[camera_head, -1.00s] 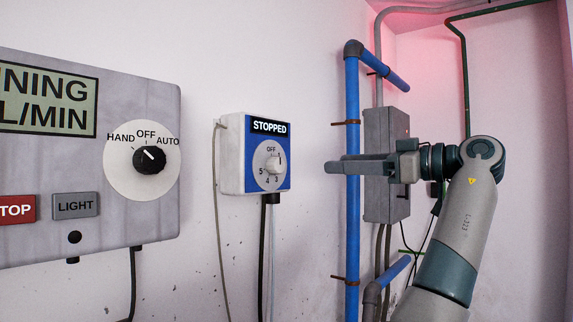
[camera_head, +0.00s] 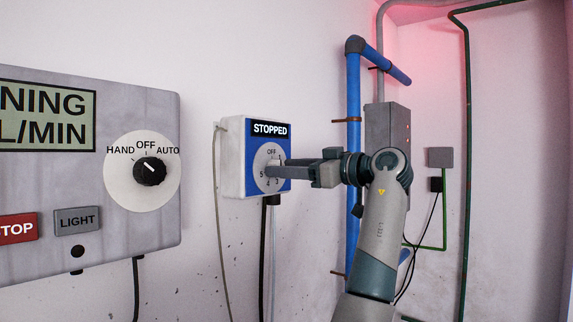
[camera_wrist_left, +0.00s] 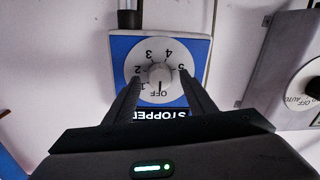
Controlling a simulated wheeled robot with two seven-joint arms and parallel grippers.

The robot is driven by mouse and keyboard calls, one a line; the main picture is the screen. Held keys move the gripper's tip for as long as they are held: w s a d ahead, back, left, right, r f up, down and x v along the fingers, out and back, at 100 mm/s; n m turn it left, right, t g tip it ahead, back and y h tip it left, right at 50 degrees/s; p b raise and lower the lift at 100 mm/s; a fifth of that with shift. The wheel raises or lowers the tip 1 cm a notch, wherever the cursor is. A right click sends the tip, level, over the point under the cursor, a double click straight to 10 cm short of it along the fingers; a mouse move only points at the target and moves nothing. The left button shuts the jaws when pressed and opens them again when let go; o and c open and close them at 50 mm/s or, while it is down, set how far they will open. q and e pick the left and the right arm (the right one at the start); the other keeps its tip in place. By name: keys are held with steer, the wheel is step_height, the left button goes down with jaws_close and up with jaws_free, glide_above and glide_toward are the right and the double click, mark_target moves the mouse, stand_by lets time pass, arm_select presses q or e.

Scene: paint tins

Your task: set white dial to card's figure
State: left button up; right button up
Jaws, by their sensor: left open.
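The white dial (camera_head: 261,160) is on the blue front of a white wall box (camera_head: 233,158) with a STOPPED display (camera_head: 270,128). Its face reads OFF and figures up to 5. In the left wrist view, upside down, the pale knob (camera_wrist_left: 160,75) shows a dark pointer line toward OFF. My left gripper (camera_head: 274,170) is open, its fingertips at the dial, hiding the knob in the head view. In the wrist view the fingers (camera_wrist_left: 160,82) stand on either side of the knob; I cannot tell whether they touch it. No card is visible. My right gripper is out of view.
A grey panel (camera_head: 60,180) at left carries a black HAND/OFF/AUTO knob (camera_head: 150,171), a red STOP button (camera_head: 18,227) and a LIGHT button (camera_head: 77,220). A blue pipe (camera_head: 353,90) and a grey cabinet (camera_head: 398,118) stand to the right, behind my arm.

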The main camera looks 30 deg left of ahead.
arm_select(q)
steer(key=shift+a, duration=0.15)
steer(key=c, duration=1)
steer(key=shift+c, duration=0.2)
steer(key=shift+m, duration=0.5)
steer(key=m, duration=0.9)
steer(key=m+t, duration=0.1)
steer(key=m, duration=0.9)
steer(key=shift+f+y+b, duration=0.15)
steer(key=shift+y+b, duration=0.15)
steer(key=shift+b, duration=0.1)
steer(key=shift+m, duration=0.3)
